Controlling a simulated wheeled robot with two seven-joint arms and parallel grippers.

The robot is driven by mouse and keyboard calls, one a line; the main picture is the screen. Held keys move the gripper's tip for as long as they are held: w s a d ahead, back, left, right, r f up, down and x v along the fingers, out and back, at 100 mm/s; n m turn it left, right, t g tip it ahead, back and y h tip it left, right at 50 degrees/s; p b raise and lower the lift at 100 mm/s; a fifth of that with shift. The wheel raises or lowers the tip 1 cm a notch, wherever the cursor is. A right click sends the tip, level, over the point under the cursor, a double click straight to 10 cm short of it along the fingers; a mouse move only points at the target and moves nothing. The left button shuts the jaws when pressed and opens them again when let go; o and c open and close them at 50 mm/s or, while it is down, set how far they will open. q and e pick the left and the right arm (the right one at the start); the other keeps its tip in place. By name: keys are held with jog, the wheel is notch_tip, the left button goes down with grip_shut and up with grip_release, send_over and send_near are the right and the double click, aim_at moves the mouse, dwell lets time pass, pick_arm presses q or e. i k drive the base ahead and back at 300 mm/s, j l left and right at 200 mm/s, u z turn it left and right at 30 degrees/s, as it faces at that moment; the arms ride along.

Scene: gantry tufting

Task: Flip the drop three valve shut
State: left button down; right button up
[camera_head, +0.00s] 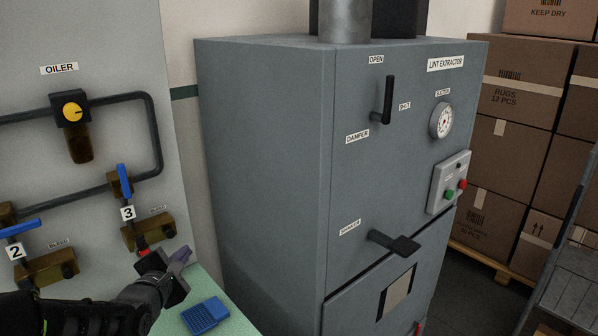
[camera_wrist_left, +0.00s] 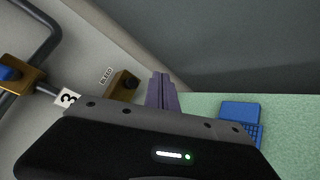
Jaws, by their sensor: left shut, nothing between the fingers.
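The drop three valve has a blue lever (camera_head: 124,181) that stands nearly upright above the tag "3" (camera_head: 128,213) on the grey panel. In the left wrist view, part of a blue lever (camera_wrist_left: 8,74) shows at the left edge, on a brass body beside the tag "3". My left gripper (camera_head: 181,257) is below and right of the valve, near the bleed fitting, apart from the lever. Its fingers (camera_wrist_left: 162,92) are together with nothing between them. My right gripper is in neither view.
Valve 2 (camera_head: 20,228) has a roughly level blue lever at left. The oiler (camera_head: 76,125) and its pipe loop are above. A blue object (camera_head: 205,315) lies on the green surface (camera_head: 235,324). The grey lint extractor (camera_head: 265,170) stands to the right.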

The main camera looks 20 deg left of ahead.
aim_at(125, 188)
jog(key=k+l, duration=0.15)
jog(key=k, duration=0.35)
jog(key=k+l, duration=0.15)
jog(key=k, duration=0.35)
